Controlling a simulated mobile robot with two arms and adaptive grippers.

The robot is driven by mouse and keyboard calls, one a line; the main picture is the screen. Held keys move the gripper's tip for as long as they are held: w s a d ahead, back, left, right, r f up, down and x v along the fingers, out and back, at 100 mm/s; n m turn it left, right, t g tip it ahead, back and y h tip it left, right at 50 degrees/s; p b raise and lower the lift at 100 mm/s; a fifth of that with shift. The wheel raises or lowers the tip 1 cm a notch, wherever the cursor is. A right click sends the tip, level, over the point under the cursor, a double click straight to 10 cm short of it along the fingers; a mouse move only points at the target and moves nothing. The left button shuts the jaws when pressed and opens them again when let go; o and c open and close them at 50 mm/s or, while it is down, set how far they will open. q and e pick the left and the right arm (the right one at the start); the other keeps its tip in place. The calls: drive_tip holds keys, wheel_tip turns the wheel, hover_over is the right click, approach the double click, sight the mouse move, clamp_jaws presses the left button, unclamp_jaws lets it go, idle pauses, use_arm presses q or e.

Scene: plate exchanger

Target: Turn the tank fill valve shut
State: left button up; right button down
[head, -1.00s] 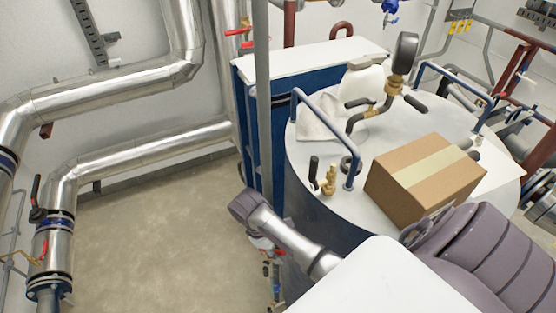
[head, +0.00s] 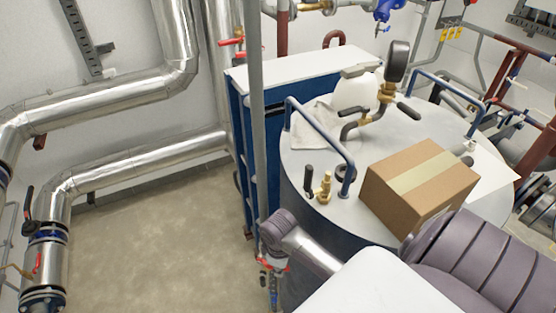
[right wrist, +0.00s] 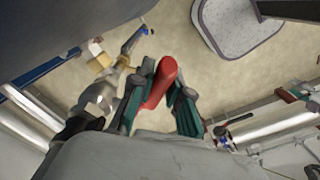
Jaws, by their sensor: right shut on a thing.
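A red valve handle (right wrist: 160,84) lies between the two dark green-padded fingers of my right gripper (right wrist: 167,92) in the right wrist view. The gripper is shut on it. Brass and grey fittings (right wrist: 100,80) show to the left of the handle. In the head view, red valve parts (head: 272,266) show low beside the tank, just below my right wrist. That wrist hides most of the gripper there. The white-topped tank (head: 300,165) stands to the right of the wrist. My left gripper is not in view.
A cardboard box (head: 418,185), a gauge (head: 397,62) and blue rails (head: 330,130) are on the tank top. A grey vertical pole (head: 257,120) stands close to my right wrist. Large silver pipes (head: 110,95) run at the left above open floor (head: 150,235).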

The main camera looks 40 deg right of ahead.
drive_tip(key=shift+w, duration=0.1)
drive_tip(key=c, duration=1.1)
unclamp_jaws()
wheel_tip(320, 180, up, 12)
drive_tip(key=shift+a, duration=0.1)
